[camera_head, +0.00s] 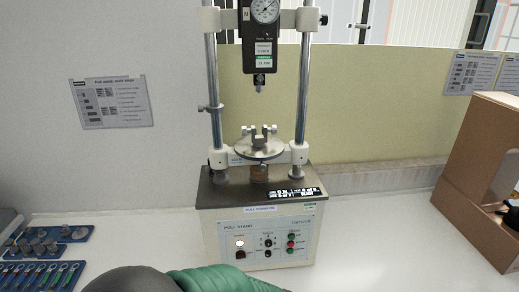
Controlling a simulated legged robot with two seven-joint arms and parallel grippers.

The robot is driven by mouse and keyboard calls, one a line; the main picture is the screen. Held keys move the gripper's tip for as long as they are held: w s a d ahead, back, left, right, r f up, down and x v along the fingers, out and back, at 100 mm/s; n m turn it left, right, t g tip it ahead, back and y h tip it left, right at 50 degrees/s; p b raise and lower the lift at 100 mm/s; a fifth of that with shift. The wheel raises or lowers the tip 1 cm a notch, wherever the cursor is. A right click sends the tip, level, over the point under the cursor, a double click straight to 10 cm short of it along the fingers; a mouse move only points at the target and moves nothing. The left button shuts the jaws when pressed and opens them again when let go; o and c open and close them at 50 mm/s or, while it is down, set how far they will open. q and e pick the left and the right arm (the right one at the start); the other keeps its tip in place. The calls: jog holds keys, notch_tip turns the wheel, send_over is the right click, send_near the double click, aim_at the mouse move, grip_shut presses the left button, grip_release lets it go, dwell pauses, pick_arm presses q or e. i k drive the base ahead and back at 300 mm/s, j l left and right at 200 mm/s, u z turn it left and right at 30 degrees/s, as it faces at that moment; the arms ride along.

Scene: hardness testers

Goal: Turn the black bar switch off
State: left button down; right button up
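The pull stand's front panel (267,242) faces me at the bottom centre. A small black switch (240,254) sits at its left, directly below a glowing white lamp (240,244); this looks like the black bar switch. Its exact angle is too small to tell. Other small black controls (268,243) sit at the panel's middle, and green and red buttons at its right. A dark grey rounded part and a green ribbed part cover the bottom edge, below and in front of the panel. No fingertips of my left or right gripper show.
The stand's two steel columns (301,95) carry a gauge (264,12) above a round plate (259,148). A blue tool tray (45,272) lies at the left, and a brown open box (490,165) stands at the right. White bench beside the stand is clear.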

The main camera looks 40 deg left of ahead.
aim_at(241, 254)
jog(key=u, duration=1.3)
